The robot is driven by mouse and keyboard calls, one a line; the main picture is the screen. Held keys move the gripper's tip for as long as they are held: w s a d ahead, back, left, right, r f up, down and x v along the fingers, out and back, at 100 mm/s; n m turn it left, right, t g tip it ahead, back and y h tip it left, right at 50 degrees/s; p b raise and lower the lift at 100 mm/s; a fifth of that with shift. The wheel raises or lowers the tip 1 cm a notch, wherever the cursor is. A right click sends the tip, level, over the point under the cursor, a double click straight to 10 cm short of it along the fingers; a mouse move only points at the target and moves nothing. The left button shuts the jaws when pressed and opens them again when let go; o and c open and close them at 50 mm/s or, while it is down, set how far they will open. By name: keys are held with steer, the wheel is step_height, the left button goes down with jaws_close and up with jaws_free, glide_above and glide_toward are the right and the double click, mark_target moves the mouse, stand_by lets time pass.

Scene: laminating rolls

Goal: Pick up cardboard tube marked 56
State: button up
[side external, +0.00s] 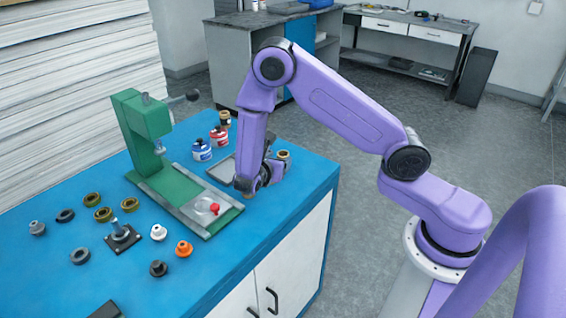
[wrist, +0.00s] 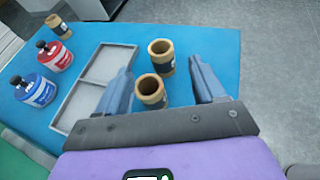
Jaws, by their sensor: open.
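Three cardboard tubes with dark labels show in the wrist view; no number on them is readable, so I cannot tell which is marked 56. One tube (wrist: 151,93) stands upright between my open gripper's (wrist: 160,68) fingers, nearer the left finger. A second tube (wrist: 161,60) stands just beyond it, near the fingertips. A third tube (wrist: 57,27) stands far off at the upper left; it also shows in the side view (side external: 225,119). In the side view my gripper (side external: 258,188) is low over the bench's right part, with one tube (side external: 284,156) behind it.
A grey two-part tray (wrist: 92,92) lies left of the fingers. Blue (wrist: 36,90) and red (wrist: 56,57) labelled bottles stand beyond it. A green press (side external: 150,135) and several loose rings and fittings occupy the blue bench (side external: 275,220) to the left.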

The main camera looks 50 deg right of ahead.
mark_target(284, 153)
steer(key=shift+x, duration=3.4)
steer(key=c, duration=1.1)
